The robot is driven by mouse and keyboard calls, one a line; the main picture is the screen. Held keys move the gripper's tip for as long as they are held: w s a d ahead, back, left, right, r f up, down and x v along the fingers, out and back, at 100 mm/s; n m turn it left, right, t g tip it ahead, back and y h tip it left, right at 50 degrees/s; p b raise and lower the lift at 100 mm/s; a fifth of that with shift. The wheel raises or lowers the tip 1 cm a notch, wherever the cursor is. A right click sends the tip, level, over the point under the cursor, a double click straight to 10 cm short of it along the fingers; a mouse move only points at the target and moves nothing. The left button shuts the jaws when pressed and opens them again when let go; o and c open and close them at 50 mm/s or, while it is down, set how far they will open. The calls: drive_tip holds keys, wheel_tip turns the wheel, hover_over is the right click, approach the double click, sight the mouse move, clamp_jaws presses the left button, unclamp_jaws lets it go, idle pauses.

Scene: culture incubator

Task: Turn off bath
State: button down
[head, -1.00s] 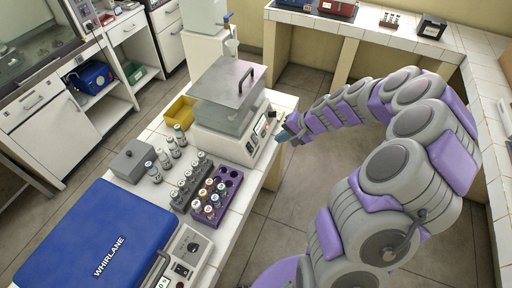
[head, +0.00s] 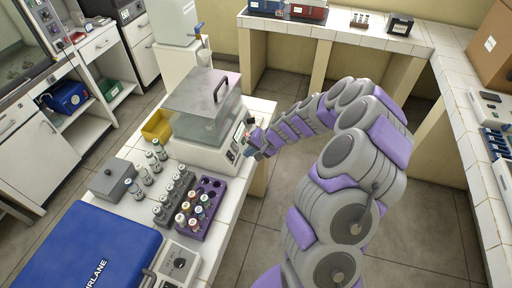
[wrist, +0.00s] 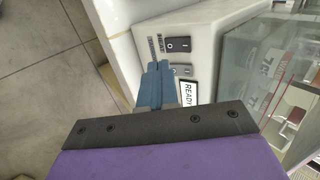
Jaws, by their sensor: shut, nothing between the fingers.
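The bath (head: 208,146) is a white box with a clear tank and a grey see-through lid (head: 204,91) with a dark handle, on the tiled bench. Its control panel (head: 240,138) faces right, towards my arm. In the wrist view the panel (wrist: 210,45) shows a black rocker switch (wrist: 178,44), a smaller control (wrist: 181,71) below it and a label reading READY (wrist: 188,94). My gripper (head: 256,146) is at the panel; its blue fingers (wrist: 157,68) are shut and empty, just left of and below the rocker switch. I cannot tell whether they touch the panel.
A purple rack (head: 203,208) with capped vials, loose bottles (head: 145,173), a grey box (head: 112,180), a yellow bin (head: 157,126) and a blue-lidded machine (head: 95,255) share the bench. Open floor (head: 255,220) lies right of it. A tiled counter (head: 460,110) runs along the right.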

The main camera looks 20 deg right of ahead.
sight(231, 156)
drive_tip(key=x, duration=0.5)
drive_tip(key=shift+w+a+r+b, duration=0.25)
drive_tip(key=shift+a+r+b, duration=0.05)
drive_tip(key=shift+a, duration=0.1)
drive_tip(key=shift+w+a+f, duration=0.2)
drive_tip(key=shift+w+a, duration=0.05)
drive_tip(key=shift+a, duration=0.2)
drive_tip(key=shift+d, duration=0.2)
drive_tip(key=shift+a+f+b, duration=0.1)
drive_tip(key=shift+f+b, duration=0.15)
drive_tip(key=shift+b, duration=0.05)
drive_tip(key=shift+r, duration=0.25)
drive_tip(key=shift+w+a+r+p, duration=0.1)
drive_tip(key=shift+a+r+p, duration=0.05)
drive_tip(key=shift+r+p, duration=0.4)
drive_tip(key=shift+r, duration=0.1)
